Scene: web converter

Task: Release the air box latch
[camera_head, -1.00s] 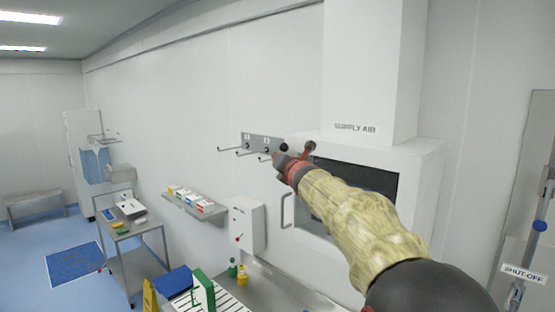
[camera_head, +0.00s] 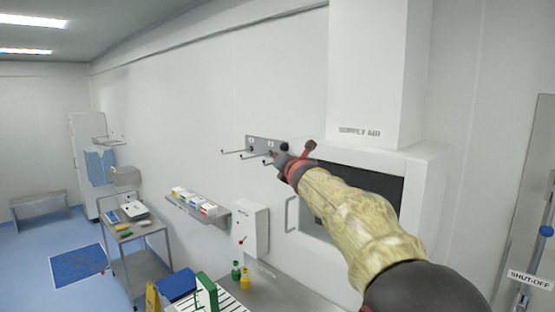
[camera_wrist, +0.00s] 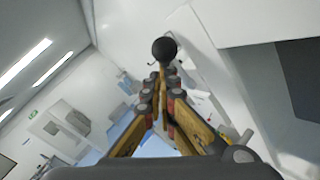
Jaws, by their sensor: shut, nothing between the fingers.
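The air box (camera_head: 425,170) is a white wall housing below a duct, with a dark window and "SUPPLY AIR" lettering. My gripper (camera_head: 281,160) is at the box's upper left, its fingers shut and empty. A black ball knob (camera_head: 284,147) shows at the fingertips. In the wrist view the black knob (camera_wrist: 165,49) lies just past the closed fingertips (camera_wrist: 162,82); I cannot tell whether they touch. A small red part (camera_head: 308,148) stands beside my gripper; I cannot tell whether it belongs to the latch. My arm hides the box's upper left edge and part of the window.
A hook rack (camera_head: 262,146) is just left of my gripper. A grey handle (camera_head: 290,214) is below it. A white wall box (camera_head: 250,228) and a shelf of cartons (camera_head: 198,208) are further left. A steel bench (camera_head: 283,291) with bottles is below.

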